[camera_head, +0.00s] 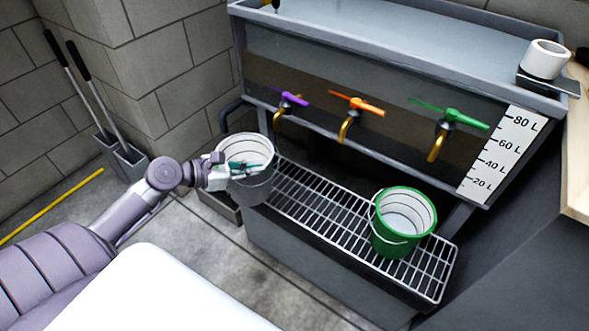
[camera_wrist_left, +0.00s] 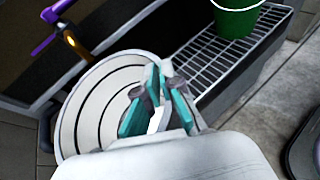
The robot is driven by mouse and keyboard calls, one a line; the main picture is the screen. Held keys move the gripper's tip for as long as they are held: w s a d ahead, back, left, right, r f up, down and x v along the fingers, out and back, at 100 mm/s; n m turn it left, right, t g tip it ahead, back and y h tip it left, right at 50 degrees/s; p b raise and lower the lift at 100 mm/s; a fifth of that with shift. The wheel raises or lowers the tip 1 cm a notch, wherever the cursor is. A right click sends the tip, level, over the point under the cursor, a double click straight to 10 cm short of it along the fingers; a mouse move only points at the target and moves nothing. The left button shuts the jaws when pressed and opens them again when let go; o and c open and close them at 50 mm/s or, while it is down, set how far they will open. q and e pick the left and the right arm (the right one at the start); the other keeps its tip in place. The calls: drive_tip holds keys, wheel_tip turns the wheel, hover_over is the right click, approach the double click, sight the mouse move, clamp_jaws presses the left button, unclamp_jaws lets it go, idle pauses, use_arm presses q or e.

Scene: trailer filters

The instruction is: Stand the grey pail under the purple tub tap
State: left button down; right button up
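The grey pail (camera_head: 256,188), with a white ringed inside, is at the left end of the rack in the head view, to the left of and lower than the purple tap (camera_head: 290,98). Its inside (camera_wrist_left: 95,113) also shows in the wrist view. I cannot tell whether the pail's base touches anything. The purple tap (camera_wrist_left: 55,22) is at the upper left of the wrist view. My right gripper is not in view.
A wire rack (camera_head: 318,210) runs under the taps. A green pail (camera_head: 390,240) stands on its right part, below the green tap (camera_head: 448,115). An orange tap (camera_head: 352,107) is between the other two. The rack's left and middle parts look clear.

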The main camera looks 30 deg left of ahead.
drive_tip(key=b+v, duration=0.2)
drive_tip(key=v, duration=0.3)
use_arm(q)
drive_tip(key=w+d, duration=0.1)
drive_tip(key=w, duration=1.2)
wheel_tip(320, 180, down, 7)
drive_tip(key=b, duration=0.4)
drive_tip(key=shift+s, duration=0.2)
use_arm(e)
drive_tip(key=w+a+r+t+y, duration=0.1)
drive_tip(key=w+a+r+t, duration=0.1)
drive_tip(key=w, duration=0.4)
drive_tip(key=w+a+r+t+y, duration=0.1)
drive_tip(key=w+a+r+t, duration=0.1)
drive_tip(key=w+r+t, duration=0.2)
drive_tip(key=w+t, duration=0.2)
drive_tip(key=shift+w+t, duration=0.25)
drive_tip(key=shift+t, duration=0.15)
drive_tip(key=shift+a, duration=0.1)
use_arm(q)
drive_tip(key=shift+f, duration=0.1)
drive_tip(key=c, duration=1.3)
unclamp_jaws()
